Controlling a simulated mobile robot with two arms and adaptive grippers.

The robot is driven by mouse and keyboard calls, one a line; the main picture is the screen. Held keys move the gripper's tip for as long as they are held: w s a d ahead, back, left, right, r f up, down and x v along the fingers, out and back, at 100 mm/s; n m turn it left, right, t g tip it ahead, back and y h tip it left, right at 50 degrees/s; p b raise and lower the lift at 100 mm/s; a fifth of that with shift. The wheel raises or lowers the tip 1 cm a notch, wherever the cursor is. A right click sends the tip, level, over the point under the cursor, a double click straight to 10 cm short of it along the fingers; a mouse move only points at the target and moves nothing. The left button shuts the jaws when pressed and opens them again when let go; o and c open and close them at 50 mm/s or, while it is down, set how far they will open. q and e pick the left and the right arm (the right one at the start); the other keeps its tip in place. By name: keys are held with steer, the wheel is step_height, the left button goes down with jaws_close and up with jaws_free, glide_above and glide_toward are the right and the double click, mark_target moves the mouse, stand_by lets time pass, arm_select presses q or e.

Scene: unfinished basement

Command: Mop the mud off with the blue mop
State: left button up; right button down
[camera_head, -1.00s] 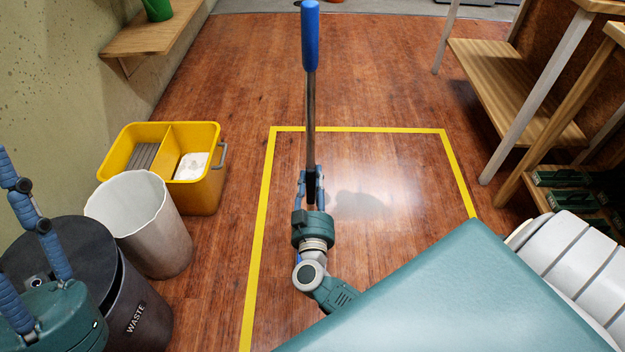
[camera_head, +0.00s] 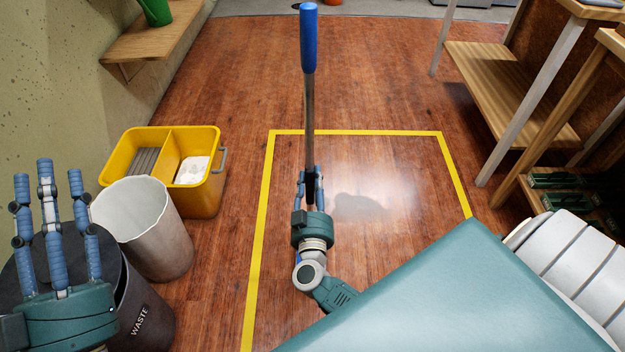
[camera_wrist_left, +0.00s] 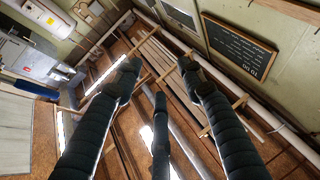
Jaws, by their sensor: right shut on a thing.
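The mop (camera_head: 309,110) stands roughly upright, with a blue grip on top and a dark shaft. My right gripper (camera_head: 310,183) is shut around its shaft. A faint darker smudge (camera_head: 362,206) lies in the shiny part of the floor inside the yellow outline; I cannot tell mud from shadow or reflection. My left gripper (camera_head: 48,190) is open and empty at the left, over the black waste bin. Its spread fingers also show in the left wrist view (camera_wrist_left: 160,95), with nothing between them.
A yellow two-part bucket (camera_head: 212,190) stands at the left, with a white patch in its right part. A whitish bin (camera_head: 160,235) and a black waste bin (camera_head: 140,300) stand before it. Wooden shelving (camera_head: 500,85) borders the right.

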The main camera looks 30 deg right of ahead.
arm_select(q)
step_height(320, 180, down, 14)
steer(key=w+a+g+y+p, duration=0.1)
steer(key=w+g+y+p, duration=0.1)
steer(key=g, duration=0.4)
steer(key=shift+w+a+r+g, duration=0.2)
steer(key=shift+g, duration=0.2)
